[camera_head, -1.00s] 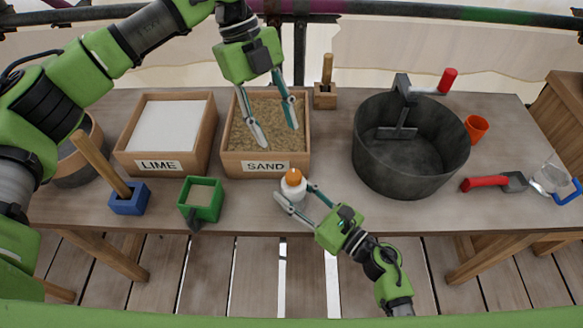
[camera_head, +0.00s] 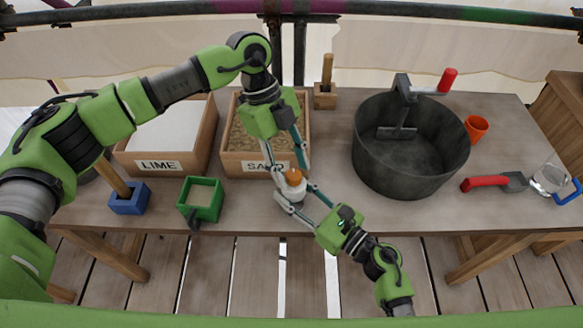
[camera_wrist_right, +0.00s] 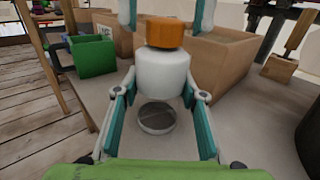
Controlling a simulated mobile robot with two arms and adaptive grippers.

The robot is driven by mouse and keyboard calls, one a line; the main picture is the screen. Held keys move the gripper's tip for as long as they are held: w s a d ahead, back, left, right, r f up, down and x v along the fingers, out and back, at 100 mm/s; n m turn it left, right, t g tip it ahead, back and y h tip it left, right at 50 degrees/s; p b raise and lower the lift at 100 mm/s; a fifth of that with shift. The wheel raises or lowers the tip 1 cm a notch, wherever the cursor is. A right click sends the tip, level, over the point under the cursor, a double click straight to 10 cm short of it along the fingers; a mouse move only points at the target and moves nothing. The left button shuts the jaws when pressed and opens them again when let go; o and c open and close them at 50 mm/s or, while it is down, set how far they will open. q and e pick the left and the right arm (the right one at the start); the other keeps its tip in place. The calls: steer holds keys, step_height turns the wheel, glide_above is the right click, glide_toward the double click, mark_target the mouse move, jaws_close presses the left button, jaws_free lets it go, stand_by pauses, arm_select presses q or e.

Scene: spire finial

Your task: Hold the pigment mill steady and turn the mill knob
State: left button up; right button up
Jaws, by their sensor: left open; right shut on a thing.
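The pigment mill (camera_head: 290,190) is a small white body with an orange mill knob (camera_head: 294,175) on top, standing upright near the table's front edge. In the right wrist view the white mill body (camera_wrist_right: 162,78) and the orange knob (camera_wrist_right: 165,33) fill the middle. My right gripper (camera_head: 298,207) is shut on the white body, one finger on each side. My left gripper (camera_head: 288,178) points down from above, open, with its fingertips on either side of the knob. Its fingertips show at the top of the right wrist view. Whether they touch the knob I cannot tell.
The sand box (camera_head: 226,162) stands right behind the mill, with the lime box (camera_head: 127,155) to its left. A green container (camera_head: 202,215) and a blue block (camera_head: 128,205) with a wooden handle stand left. A large dark tub (camera_head: 410,175) stands right. Bare table lies between mill and tub.

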arm_select(q)
steer(key=shift+s+d+f, duration=0.1)
steer(key=shift+d+f, duration=0.05)
steer(key=shift+f, duration=0.2)
steer(key=c, duration=1.1)
